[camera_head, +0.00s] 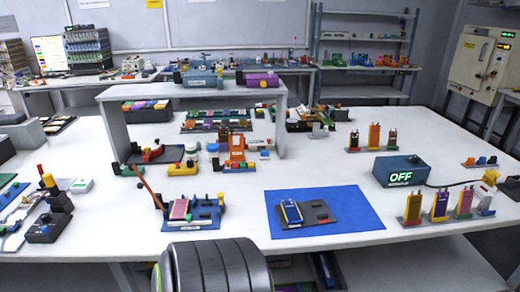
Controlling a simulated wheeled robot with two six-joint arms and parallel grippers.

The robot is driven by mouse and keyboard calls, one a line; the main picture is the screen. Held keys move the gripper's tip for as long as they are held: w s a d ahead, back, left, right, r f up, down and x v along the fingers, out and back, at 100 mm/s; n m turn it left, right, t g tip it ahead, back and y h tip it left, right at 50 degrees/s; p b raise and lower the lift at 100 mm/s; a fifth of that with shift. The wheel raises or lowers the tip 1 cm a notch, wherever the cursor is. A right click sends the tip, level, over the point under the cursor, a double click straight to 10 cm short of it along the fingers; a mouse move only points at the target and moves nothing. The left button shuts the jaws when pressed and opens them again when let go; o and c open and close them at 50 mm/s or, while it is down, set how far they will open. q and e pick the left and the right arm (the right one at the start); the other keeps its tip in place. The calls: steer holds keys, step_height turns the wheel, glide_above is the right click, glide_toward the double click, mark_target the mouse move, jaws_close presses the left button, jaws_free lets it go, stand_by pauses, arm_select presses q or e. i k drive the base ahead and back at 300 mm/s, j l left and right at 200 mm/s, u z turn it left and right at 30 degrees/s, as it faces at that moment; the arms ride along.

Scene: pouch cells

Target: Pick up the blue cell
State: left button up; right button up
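The blue cell (291,212) is a small flat blue pouch with a pale face. It lies on a dark grey plate (321,213), which rests on a blue mat (356,206) near the front of the white table. Nothing is touching the cell from above. Neither of my grippers can be made out in the head view.
Left of the mat, a pink cell (180,209) sits in a blue fixture with a raised red lever. A white raised shelf (195,91) stands behind. Bare tabletop surrounds the mat.

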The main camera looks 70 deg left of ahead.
mark_target(290, 210)
steer(key=u, duration=2.05)
steer(key=l+u, duration=0.15)
steer(key=u, duration=0.4)
steer(key=i+l, duration=0.05)
